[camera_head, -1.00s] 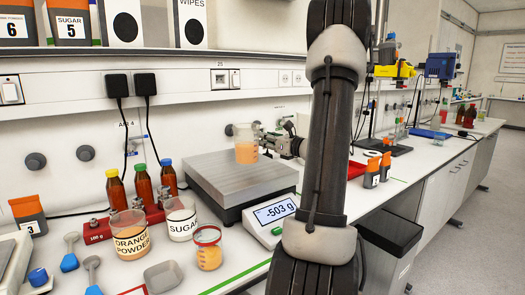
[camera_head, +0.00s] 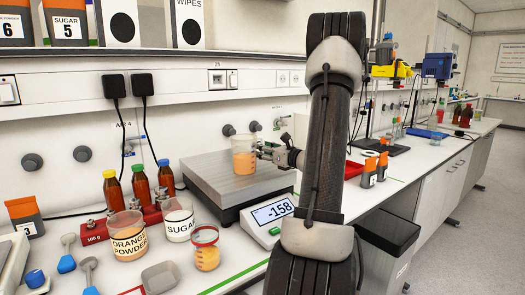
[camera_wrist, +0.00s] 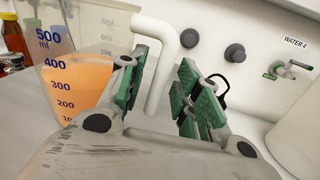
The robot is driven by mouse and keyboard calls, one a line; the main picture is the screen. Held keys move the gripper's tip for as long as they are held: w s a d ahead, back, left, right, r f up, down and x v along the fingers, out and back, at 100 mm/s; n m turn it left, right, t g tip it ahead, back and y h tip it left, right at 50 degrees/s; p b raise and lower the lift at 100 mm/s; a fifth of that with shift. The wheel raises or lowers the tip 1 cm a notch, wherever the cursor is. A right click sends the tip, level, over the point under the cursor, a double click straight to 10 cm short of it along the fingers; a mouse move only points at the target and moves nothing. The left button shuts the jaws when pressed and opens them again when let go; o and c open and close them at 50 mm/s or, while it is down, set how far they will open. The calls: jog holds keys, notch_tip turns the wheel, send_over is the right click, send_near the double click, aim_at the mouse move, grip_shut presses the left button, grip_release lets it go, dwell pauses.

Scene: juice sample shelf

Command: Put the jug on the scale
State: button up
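The jug (camera_head: 244,160) is a clear beaker with orange liquid and a white handle. It stands upright on the grey plate of the scale (camera_head: 215,180), near its back right part. The scale's display (camera_head: 272,213) reads -158. My gripper (camera_head: 270,152) is just right of the jug, at its handle side. In the wrist view, the jug (camera_wrist: 85,75) fills the left side, with blue volume marks. Its white handle (camera_wrist: 165,40) passes between my green-padded fingers, which stand apart with a gap at the right finger.
Left of the scale stand several brown bottles (camera_head: 140,185) in a red rack, an orange powder beaker (camera_head: 128,240), a sugar beaker (camera_head: 179,220) and a small red-rimmed jar (camera_head: 206,250). Orange-lidded containers (camera_head: 370,170) stand right of my arm. A wall tap (camera_wrist: 290,68) is behind.

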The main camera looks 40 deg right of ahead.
jog(key=shift+r, duration=0.1)
jog(key=shift+s, duration=0.3)
jog(key=s+d, duration=0.2)
jog(key=s, duration=0.9)
jog(key=s+a+n+g+y, duration=0.25)
jog(key=a+n+g, duration=0.4)
jog(key=a, duration=0.65)
jog(key=s+a+n+g+y, duration=0.2)
jog(key=a+n+g+y, duration=0.2)
jog(key=a+n, duration=0.65)
jog(key=s+a+f+n+g+h, duration=0.2)
jog(key=s+a+n+g+h, duration=0.1)
jog(key=s+a+n+g, duration=0.35)
jog(key=s+d+r+n+t+h, duration=0.3)
jog(key=s+d+r+n+h, duration=0.1)
jog(key=n, duration=0.7)
jog(key=shift+s+d+r+t+h, duration=0.35)
jog(key=shift+d+h, duration=0.2)
jog(key=shift+h, duration=0.5)
